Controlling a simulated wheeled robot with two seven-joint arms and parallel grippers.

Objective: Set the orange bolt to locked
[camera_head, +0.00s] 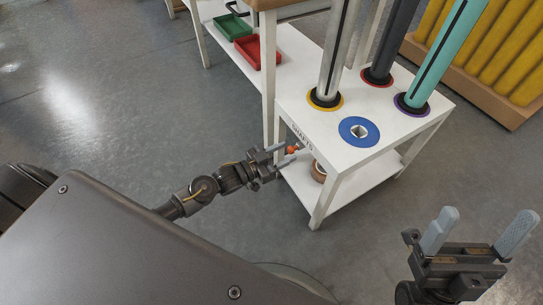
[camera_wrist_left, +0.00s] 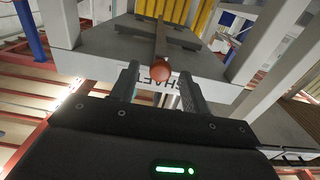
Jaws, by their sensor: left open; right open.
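The orange bolt (camera_head: 291,150) shows as a small round knob at the front edge of the white table (camera_head: 300,110), beside the dark lettering. My left gripper (camera_head: 282,155) is open right at the bolt. In the left wrist view the orange knob (camera_wrist_left: 160,70) sits between the tips of my left gripper (camera_wrist_left: 159,80), with a gap visible on both sides. Whether the bolt is locked cannot be told. My right gripper (camera_head: 478,240) is open and empty at the lower right, far from the bolt.
Silver, dark and teal upright shafts stand in coloured rings on the table. A blue ring (camera_head: 351,127) holds no shaft. A brown tape roll (camera_head: 319,171) lies on the lower shelf. Red (camera_head: 247,50) and green (camera_head: 232,27) trays stand further back. The floor in front is clear.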

